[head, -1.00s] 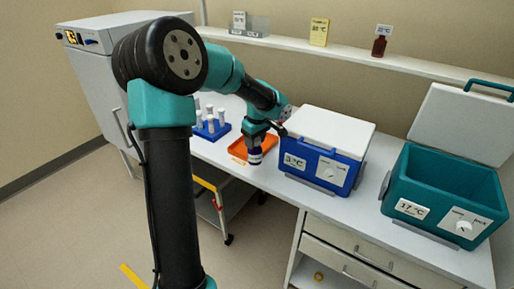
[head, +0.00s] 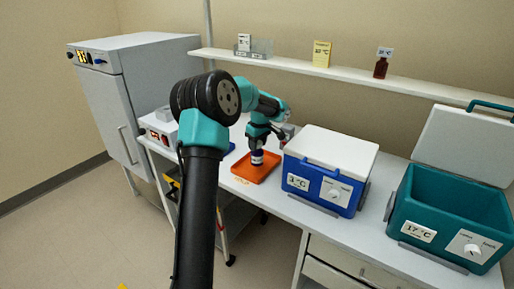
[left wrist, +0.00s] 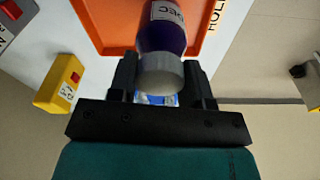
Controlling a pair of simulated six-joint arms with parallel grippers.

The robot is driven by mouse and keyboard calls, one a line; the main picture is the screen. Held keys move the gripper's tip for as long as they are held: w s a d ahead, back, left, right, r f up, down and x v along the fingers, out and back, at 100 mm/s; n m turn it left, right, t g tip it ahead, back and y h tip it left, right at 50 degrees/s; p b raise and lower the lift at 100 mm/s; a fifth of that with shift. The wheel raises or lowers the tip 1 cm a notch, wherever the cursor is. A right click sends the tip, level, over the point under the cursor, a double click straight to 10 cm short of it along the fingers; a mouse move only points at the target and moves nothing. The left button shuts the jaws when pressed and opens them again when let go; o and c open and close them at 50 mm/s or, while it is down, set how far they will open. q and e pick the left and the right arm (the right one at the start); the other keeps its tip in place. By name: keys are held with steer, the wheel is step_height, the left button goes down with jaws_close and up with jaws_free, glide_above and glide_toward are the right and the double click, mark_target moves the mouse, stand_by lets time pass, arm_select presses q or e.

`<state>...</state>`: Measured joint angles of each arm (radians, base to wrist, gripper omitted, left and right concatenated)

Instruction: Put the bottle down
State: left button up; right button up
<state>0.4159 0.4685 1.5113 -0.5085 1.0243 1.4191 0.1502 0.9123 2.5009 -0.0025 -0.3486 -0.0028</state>
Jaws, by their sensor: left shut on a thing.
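My left gripper (head: 258,146) points down and is shut on a small dark blue bottle (head: 257,158) with a white label. The bottle is at the orange tray (head: 241,179) on the bench, over its back part. I cannot tell whether its base touches the tray. In the left wrist view the fingers (left wrist: 162,82) are on either side of the bottle's pale grey cap, and the dark body (left wrist: 165,38) lies in front of the orange tray (left wrist: 100,30). My right gripper is not in view.
A blue cooler (head: 319,190) with a white lid stands just right of the tray. An open teal cooler (head: 450,215) is farther right. A shelf (head: 330,72) runs above. A white device with a red display (head: 160,134) stands left; a yellow block (left wrist: 60,90) shows in the wrist view.

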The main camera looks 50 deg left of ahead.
arm_select(q)
steer(key=shift+w+a+f, duration=0.15)
steer(key=shift+w+a, duration=1)
steer(key=shift+a, duration=0.1)
steer(key=shift+f, duration=1.75)
steer(key=shift+f, duration=0.1)
steer(key=o, duration=1.3)
steer(key=shift+c, duration=0.2)
step_height(320, 180, up, 12)
steer(key=d, duration=0.1)
steer(key=shift+d, duration=0.25)
